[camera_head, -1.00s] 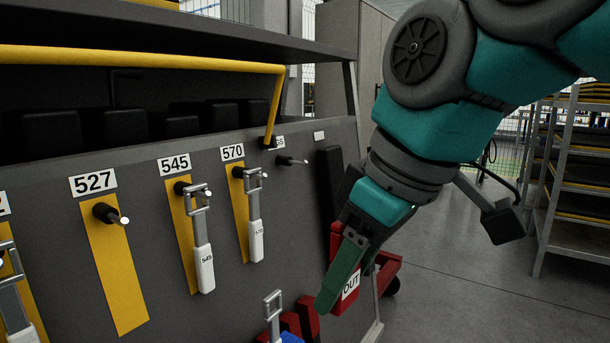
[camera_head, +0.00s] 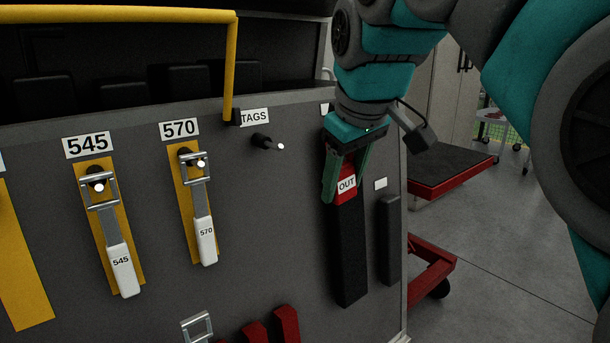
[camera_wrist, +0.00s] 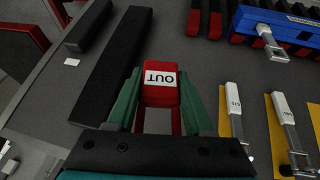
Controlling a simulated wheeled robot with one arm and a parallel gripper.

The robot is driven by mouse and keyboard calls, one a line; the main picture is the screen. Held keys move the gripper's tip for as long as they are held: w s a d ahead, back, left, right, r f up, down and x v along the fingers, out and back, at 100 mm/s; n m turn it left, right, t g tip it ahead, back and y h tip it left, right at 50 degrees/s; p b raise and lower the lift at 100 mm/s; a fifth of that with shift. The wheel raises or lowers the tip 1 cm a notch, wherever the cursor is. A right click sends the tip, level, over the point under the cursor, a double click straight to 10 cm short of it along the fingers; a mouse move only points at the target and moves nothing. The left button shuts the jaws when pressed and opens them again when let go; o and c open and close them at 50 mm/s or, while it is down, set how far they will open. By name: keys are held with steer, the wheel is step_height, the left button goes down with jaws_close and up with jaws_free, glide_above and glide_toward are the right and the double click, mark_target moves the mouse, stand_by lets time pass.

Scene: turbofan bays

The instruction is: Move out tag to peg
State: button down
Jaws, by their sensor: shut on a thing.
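The red out tag (camera_head: 345,198) has a white label reading OUT. My gripper (camera_head: 346,180) is shut on it, with a green finger on each side, in front of the grey panel. In the wrist view the tag (camera_wrist: 160,97) sits between the fingers (camera_wrist: 160,80) with its label upside down. A bare black peg (camera_head: 265,142) with a pale tip sticks out below the TAGS label (camera_head: 254,117), left of my gripper. Pegs at 545 (camera_head: 98,184) and 570 (camera_head: 198,161) each carry a metal loop with a white tag.
A long black strip (camera_head: 349,260) lies below the held tag, with a shorter one (camera_head: 390,240) to its right. A yellow rail (camera_head: 120,15) runs along the top left. Red pieces (camera_head: 286,322) are at the bottom. Panel between the TAGS peg and my gripper is clear.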

steer(key=shift+n, duration=0.4)
steer(key=w+a, duration=0.2)
steer(key=a, duration=0.1)
steer(key=w+a, duration=0.1)
steer(key=shift+a+f, duration=0.2)
steer(key=shift+f, duration=0.15)
steer(key=w+a+f+p, duration=0.1)
steer(key=w+a, duration=0.4)
steer(key=w, duration=0.2)
steer(key=shift+w+a+f, duration=0.15)
steer(key=shift+w+f, duration=0.2)
steer(key=shift+w, duration=0.05)
stand_by(0.8)
steer(key=shift+c, duration=1)
jaws_free()
